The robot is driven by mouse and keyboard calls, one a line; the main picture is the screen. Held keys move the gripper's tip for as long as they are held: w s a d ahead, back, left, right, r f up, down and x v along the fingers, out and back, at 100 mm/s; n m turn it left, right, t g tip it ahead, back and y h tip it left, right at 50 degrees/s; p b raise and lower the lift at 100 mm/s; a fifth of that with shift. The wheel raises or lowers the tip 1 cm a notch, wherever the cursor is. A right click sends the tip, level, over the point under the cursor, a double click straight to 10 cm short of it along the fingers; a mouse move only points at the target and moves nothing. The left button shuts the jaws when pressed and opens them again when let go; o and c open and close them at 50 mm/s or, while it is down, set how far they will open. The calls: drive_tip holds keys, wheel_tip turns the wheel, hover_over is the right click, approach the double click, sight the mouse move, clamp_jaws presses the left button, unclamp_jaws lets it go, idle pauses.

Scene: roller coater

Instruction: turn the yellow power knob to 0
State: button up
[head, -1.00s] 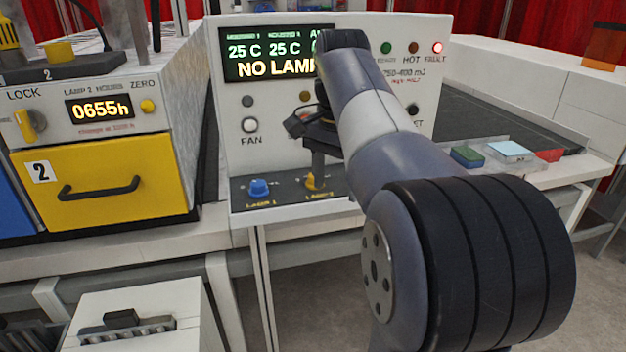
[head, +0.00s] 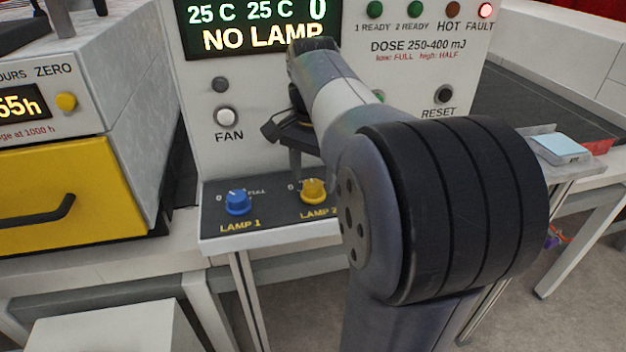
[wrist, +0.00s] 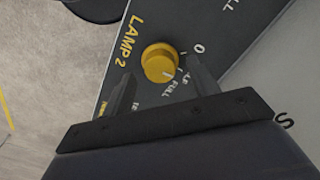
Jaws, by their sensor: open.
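The yellow power knob (head: 313,190), labelled LAMP 2, sits on the dark sloped panel below the display. It also shows in the wrist view (wrist: 159,62). Its pale mark is at the lower right there, facing the HALF and FULL labels rather than the 0; I cannot tell which of the two. My gripper (head: 300,165) is just above the knob in the head view, partly hidden by my arm. In the wrist view my gripper (wrist: 160,80) is open, its fingers on either side of the knob's near edge. The knob is not gripped.
The blue LAMP 1 knob (head: 237,202) stands close left of the yellow one. The FAN button (head: 226,117) and RESET button (head: 445,94) are on the white front panel. The display (head: 262,25) reads NO LAMP. A yellow drawer (head: 65,195) is at the left.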

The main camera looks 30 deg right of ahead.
drive_tip(key=shift+f, duration=0.65)
drive_tip(key=c, duration=1)
drive_tip(key=shift+r+n+p, duration=0.1)
drive_tip(key=shift+n+p, duration=0.2)
drive_tip(key=shift+p, duration=0.05)
drive_tip(key=n+p, duration=0.2)
drive_tip(key=shift+r+n, duration=0.1)
drive_tip(key=shift+n, duration=0.3)
drive_tip(key=n+p, duration=0.3)
drive_tip(key=n, duration=0.2)
drive_tip(key=shift+n, duration=0.4)
